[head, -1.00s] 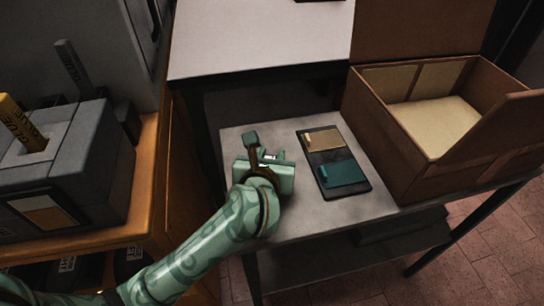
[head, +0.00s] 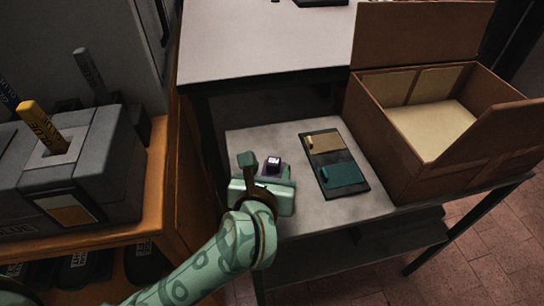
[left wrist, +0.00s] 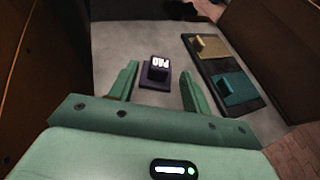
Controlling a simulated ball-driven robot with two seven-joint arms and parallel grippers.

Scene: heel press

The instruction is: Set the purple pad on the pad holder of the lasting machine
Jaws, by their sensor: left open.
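The purple pad (head: 273,164) lies on the small grey side table (head: 316,207); it has a raised block with a white "PAD" label. In the left wrist view the pad (left wrist: 154,79) lies ahead of and between the two fingers. My left gripper (head: 266,163) is over the table, in front of the pad. In the left wrist view the left gripper (left wrist: 158,82) is open, with nothing between its fingers. In the head view the gripper hides part of the pad. The lasting machine's pad holder cannot be made out. My right gripper is not in view.
A dark tray (head: 319,180) with a tan piece (head: 325,144) and a teal piece (head: 343,175) lies right of the pad. An open cardboard box (head: 390,150) stands further right. A grey box with a yellow glue stick (head: 40,126) is at left. A larger white table (head: 260,45) stands behind.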

